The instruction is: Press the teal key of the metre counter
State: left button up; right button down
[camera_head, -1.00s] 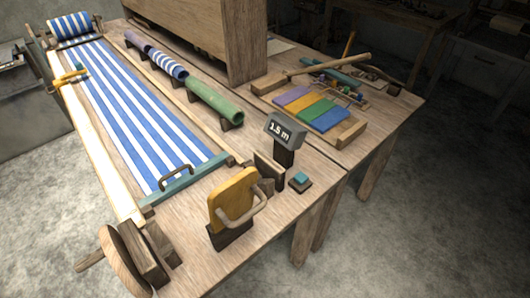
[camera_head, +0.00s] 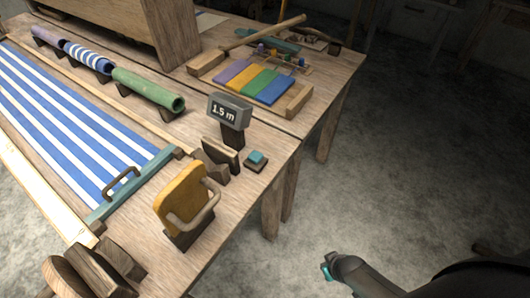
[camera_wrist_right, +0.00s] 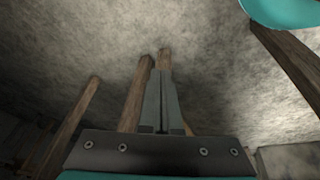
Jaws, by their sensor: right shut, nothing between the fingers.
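The metre counter (camera_head: 229,110) stands on the table near its right edge, and its display reads 1.5 m. Its teal key (camera_head: 257,157) sits on a small dark block in front of the counter, close to the table edge, with nothing on it. My right gripper (camera_head: 327,268) is at the lower right in the head view, over the floor and well apart from the table and the key. In the right wrist view its fingers (camera_wrist_right: 162,104) are together and empty, with floor and wooden legs beyond. My left gripper is not in view.
A yellow padded piece with a curved handle (camera_head: 181,197) stands left of the key. The loom's striped cloth (camera_head: 75,125) lies at the left. Coloured slabs (camera_head: 256,82) lie in a wooden holder behind the counter. The floor right of the table is clear.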

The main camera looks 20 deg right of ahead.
aim_at(257, 153)
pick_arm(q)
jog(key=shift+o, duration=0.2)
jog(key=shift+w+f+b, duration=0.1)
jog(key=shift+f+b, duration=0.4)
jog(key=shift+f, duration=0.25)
pick_arm(e)
jog(key=w+d+r+n+t+y+b, duration=0.15)
jog(key=w+r+t, duration=0.25)
jog(key=w+r, duration=1.65)
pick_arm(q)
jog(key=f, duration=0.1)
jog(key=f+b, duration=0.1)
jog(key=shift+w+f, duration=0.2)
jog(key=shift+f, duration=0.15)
pick_arm(e)
jog(key=w+a+r+n+y, duration=0.1)
jog(key=a+r, duration=0.3)
jog(key=r, duration=0.4)
jog(key=w+a+r+n+y, duration=0.1)
jog(key=a+r+n+y, duration=0.2)
jog(key=r, duration=0.6)
jog(key=shift+a+g, duration=0.3)
jog(key=shift+a, duration=0.05)
jog(key=shift+w+f+n+y, duration=0.1)
jog(key=shift+w+n+y, duration=0.05)
jog(key=shift+n+y, duration=0.1)
